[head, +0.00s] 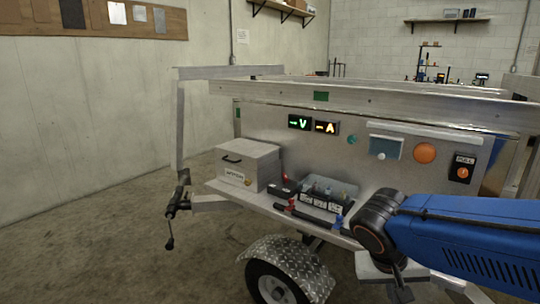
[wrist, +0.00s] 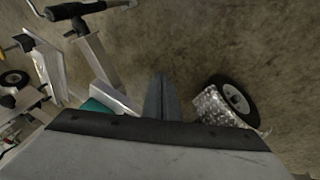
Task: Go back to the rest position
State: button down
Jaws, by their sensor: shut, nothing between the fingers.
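My gripper (wrist: 161,98) shows in the wrist view as two dark grey fingers pressed together, shut and empty, above the concrete floor. In the head view my blue arm reaches in from the right edge, with its black joint in front of the aluminium trailer (head: 370,100). The fingers cannot be made out in that view. The trailer's wheel (wrist: 238,103) and its tread-plate fender (wrist: 214,107) lie to the right of the fingers in the wrist view.
A metal box (head: 248,166) and a black battery (head: 322,196) with cables stand on the trailer's ledge. The upright panel carries lit V and A displays (head: 313,125), an orange disc (head: 425,153) and a pull switch (head: 462,168). A jack (head: 175,205) stands left; floor beyond is clear.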

jog(key=shift+s+d+r+n+t+y, duration=0.25)
jog(key=shift+s+n+t+y, duration=0.25)
jog(key=shift+s+y, duration=0.3)
jog(key=shift+s+d+r+n+t+y, duration=0.1)
jog(key=shift+s+d+n+t+y, duration=0.1)
jog(key=shift+s+n+t+y, duration=0.6)
jog(key=shift+s+d+r+n+t+y, duration=0.1)
jog(key=shift+s+d+r+n+y, duration=0.3)
jog(key=shift+s, duration=0.7)
jog(key=shift+a+f, duration=0.15)
jog(key=shift+f, duration=0.05)
